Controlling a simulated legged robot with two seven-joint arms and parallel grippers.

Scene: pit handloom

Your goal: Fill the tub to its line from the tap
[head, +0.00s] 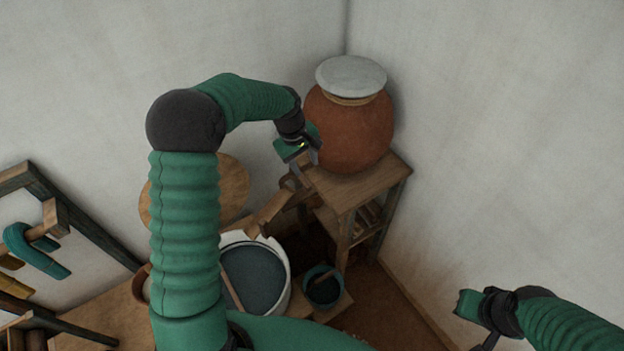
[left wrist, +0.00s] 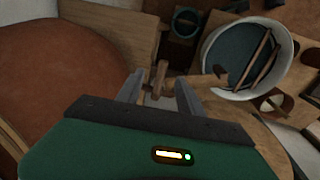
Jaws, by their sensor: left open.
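A large orange clay jar (head: 348,128) with a pale lid stands on a wooden stand in the corner. A small wooden tap (left wrist: 160,75) shows between my left gripper's fingers in the left wrist view, with a wooden spout (left wrist: 207,80) beside it. My left gripper (head: 298,180) is open at the tap; I cannot tell whether its fingers touch it. The white tub (head: 284,258) is below, holding dark blue-grey liquid (head: 252,278) and a stick. Its line cannot be made out. My right gripper (head: 487,338) is at the lower right, partly cut off.
A small dark teal pot (head: 322,290) sits right of the tub. A round wooden disc (head: 232,190) is behind my left arm. The wooden stand (head: 362,188) is close to my left gripper. A dark frame with a teal hank (head: 35,250) is at the left.

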